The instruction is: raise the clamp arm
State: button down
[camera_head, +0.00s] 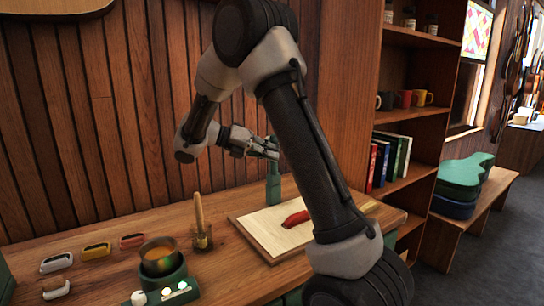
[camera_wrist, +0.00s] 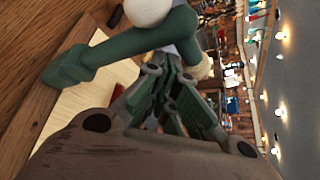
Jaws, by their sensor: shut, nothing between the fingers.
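A green clamp (camera_head: 273,186) stands at the back edge of a pale board on the bench. In the wrist view its green arm (camera_wrist: 125,46) fills the upper left, with a pale round knob (camera_wrist: 148,10) at the top edge. My gripper (camera_head: 270,151) is at the upper end of the clamp, pointing to the right. In the wrist view my gripper (camera_wrist: 182,92) has its fingers together and empty, close beside the green arm. I cannot tell whether they touch. My arm hides part of the board in the head view.
The pale board (camera_head: 262,226) carries a red piece (camera_head: 296,219). A brush in a jar (camera_head: 201,225), a pot of amber liquid (camera_head: 158,258) and several small coloured items stand to the left. A plank wall is behind; a shelf (camera_head: 408,112) stands right.

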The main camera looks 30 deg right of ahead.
jog(key=shift+w+r, duration=0.15)
jog(key=shift+w, duration=0.2)
jog(key=shift+w+r, duration=0.1)
jog(key=shift+w, duration=0.05)
jog(key=shift+a, duration=0.1)
jog(key=v, duration=1.1)
jog(key=shift+a, duration=0.4)
